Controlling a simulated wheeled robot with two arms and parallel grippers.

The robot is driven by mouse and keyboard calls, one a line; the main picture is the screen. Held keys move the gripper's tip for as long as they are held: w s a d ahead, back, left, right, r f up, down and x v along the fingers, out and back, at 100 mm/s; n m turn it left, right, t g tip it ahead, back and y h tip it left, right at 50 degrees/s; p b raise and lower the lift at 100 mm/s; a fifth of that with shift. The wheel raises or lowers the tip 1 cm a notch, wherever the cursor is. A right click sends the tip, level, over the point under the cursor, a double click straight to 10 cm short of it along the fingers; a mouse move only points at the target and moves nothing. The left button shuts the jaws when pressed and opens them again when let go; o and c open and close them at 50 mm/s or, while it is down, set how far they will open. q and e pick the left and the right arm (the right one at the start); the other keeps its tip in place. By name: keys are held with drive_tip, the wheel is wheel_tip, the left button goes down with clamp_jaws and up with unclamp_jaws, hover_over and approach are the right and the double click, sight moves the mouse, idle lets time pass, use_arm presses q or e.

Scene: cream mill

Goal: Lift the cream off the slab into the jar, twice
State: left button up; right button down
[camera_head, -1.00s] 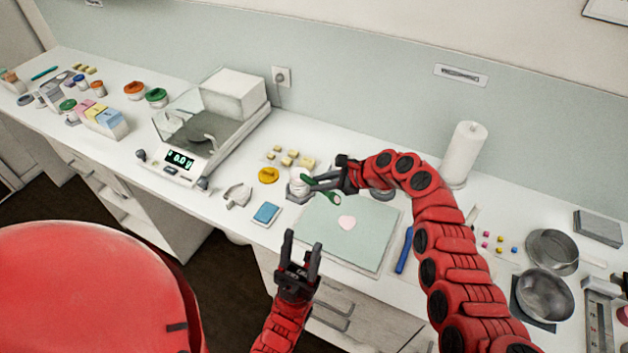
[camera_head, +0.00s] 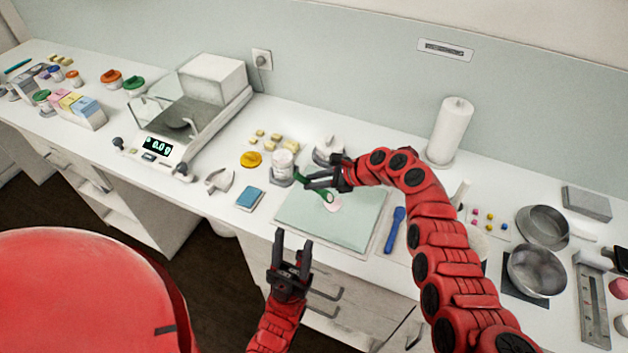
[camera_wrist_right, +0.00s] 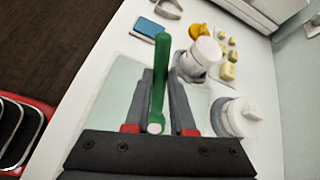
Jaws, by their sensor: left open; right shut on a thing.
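My right gripper (camera_head: 308,179) is shut on a green spatula (camera_head: 318,192), just above the slab's back edge. The spatula's end overlaps the cream in the head view; I cannot tell whether they touch. In the right wrist view the spatula (camera_wrist_right: 161,75) lies between the fingers. The white jar (camera_head: 283,161) stands left of the right gripper and also shows in the wrist view (camera_wrist_right: 203,55). My left gripper (camera_head: 293,240) is open and empty before the counter's front edge.
A yellow lid (camera_head: 251,159), a blue pad (camera_head: 250,199) and a blue spatula (camera_head: 395,230) lie around the slab. A white lidded pot (camera_head: 328,148) stands behind the right gripper. The scale (camera_head: 180,125) is to the left, metal bowls (camera_head: 537,271) to the right.

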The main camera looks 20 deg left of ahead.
idle(0.3)
drive_tip(key=shift+f+b, duration=0.35)
drive_tip(key=shift+f, duration=0.3)
idle(0.6)
drive_tip(key=shift+f, duration=0.1)
idle(1.2)
wheel_tip(320, 180, up, 6)
drive_tip(key=p, duration=0.6)
drive_tip(key=shift+p, duration=0.3)
